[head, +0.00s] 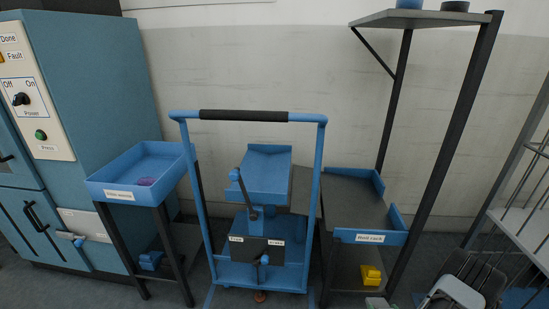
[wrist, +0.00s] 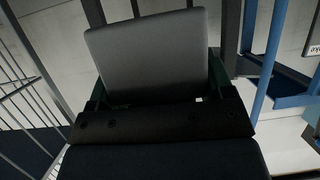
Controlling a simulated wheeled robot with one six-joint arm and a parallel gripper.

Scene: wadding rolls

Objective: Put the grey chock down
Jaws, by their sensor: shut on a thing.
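The grey chock (wrist: 148,52) fills the upper middle of the wrist view as a smooth, flat-faced grey block. My gripper (wrist: 157,82) is shut on it, with a dark green finger at each side of its lower part. The chock appears held up in the air, touching nothing but my gripper in this view. In the head view a dark and light grey shape (head: 461,291) is cut off at the bottom right.
The roll rack (head: 352,237) has a bare dark top and a yellow block (head: 371,275) below. A blue trolley (head: 262,270) stands in the middle. A blue tray (head: 120,194) on a stand holds something purple. A barred cage (head: 530,190) is at the right.

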